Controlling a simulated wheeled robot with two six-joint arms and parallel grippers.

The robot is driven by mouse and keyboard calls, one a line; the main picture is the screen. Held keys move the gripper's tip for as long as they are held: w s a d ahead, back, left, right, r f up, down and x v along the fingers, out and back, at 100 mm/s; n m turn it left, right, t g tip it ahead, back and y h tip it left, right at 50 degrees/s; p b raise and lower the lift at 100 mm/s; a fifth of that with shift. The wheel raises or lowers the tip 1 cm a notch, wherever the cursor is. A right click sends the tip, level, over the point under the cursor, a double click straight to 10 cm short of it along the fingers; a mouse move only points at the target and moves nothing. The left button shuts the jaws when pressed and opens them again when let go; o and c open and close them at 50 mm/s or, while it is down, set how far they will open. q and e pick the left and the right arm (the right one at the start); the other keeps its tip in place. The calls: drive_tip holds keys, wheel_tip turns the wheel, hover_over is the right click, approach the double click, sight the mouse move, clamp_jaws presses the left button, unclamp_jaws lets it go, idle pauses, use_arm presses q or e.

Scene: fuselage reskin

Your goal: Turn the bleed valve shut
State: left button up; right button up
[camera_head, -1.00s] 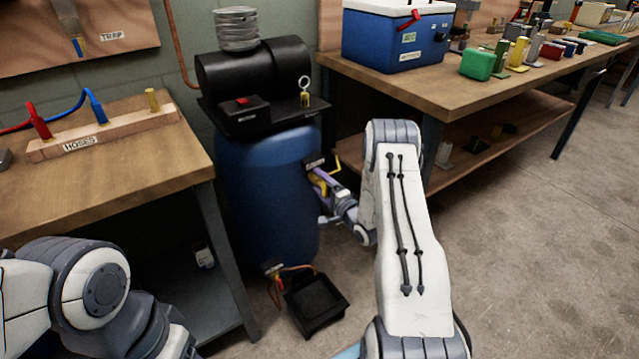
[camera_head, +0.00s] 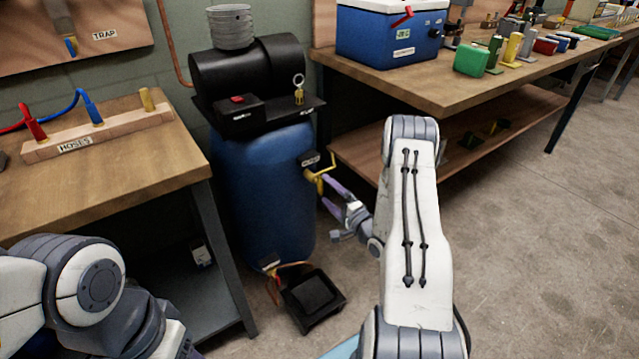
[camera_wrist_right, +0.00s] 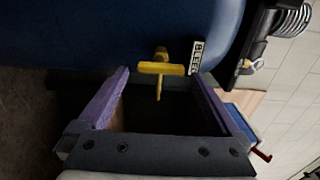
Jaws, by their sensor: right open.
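The bleed valve is a yellow tee-shaped handle (camera_head: 318,178) on the side of the blue barrel (camera_head: 262,200), below a small BLEED label (camera_head: 310,160). In the right wrist view the yellow handle (camera_wrist_right: 158,68) shows between and beyond the fingertips, with the label (camera_wrist_right: 196,57) beside it. My right gripper (camera_head: 327,192) is open, its purple fingers pointing at the valve with nothing held. Whether a fingertip touches the handle is unclear. My left arm shows at the lower left; its gripper is out of view.
A black tray (camera_head: 312,298) sits on the floor below the barrel, beside an orange hose. A wooden bench with a hose rack (camera_head: 100,132) stands left. A bench with a blue cooler (camera_head: 390,35) stands right. Open floor lies at the right.

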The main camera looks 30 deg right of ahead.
drive_tip(key=s, duration=0.3)
drive_tip(key=shift+s+d, duration=0.15)
drive_tip(key=shift+s, duration=0.2)
